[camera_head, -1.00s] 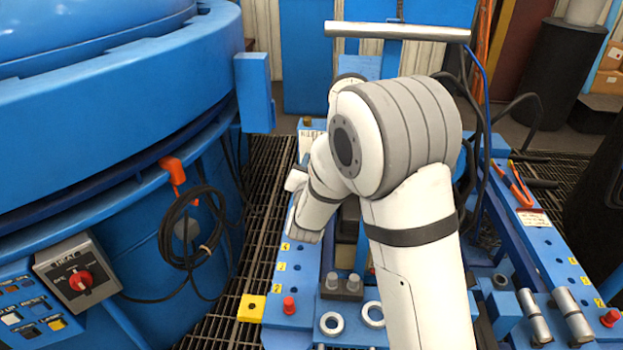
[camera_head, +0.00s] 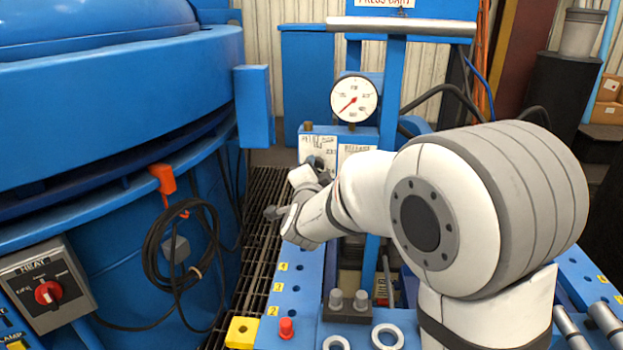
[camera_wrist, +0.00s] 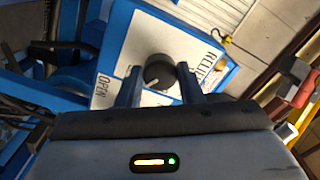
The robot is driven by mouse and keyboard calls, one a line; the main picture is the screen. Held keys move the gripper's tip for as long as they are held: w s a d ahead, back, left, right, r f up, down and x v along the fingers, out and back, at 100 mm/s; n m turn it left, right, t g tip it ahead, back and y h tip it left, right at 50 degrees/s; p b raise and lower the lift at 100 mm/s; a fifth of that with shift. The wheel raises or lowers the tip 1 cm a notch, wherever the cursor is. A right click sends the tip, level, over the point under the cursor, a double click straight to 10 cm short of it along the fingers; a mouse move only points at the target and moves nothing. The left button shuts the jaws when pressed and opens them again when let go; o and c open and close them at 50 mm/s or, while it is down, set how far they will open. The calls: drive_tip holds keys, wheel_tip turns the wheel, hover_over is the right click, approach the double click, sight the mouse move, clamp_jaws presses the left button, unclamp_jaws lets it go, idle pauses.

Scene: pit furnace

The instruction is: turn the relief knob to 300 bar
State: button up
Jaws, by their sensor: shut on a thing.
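The relief knob (camera_wrist: 159,71) is a dark round knob on a white labelled plate (camera_wrist: 143,45), where part of the word RELIEF shows in the wrist view. My gripper (camera_wrist: 162,84) has one finger on each side of the knob and is shut on it. In the head view my gripper (camera_head: 309,176) is at the blue panel, below its left white label (camera_head: 318,147), and hides most of the knob. A round white gauge (camera_head: 354,98) with a red needle stands above the panel. The needle points to the lower left; its numbers are too small to read.
The large blue furnace (camera_head: 110,90) fills the left side, with a coiled black cable (camera_head: 160,245) and a heat switch box (camera_head: 47,290). A second label (camera_head: 355,152) is beside the relief label. Metal fittings (camera_head: 348,300) and rings stand on the bench in front.

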idle(0.4)
drive_tip(key=o, duration=1)
drive_tip(key=shift+c, duration=0.2)
drive_tip(key=s+p, duration=0.1)
drive_tip(key=s, duration=0.6)
drive_tip(key=shift+s, duration=0.4)
drive_tip(key=shift+a, duration=0.1)
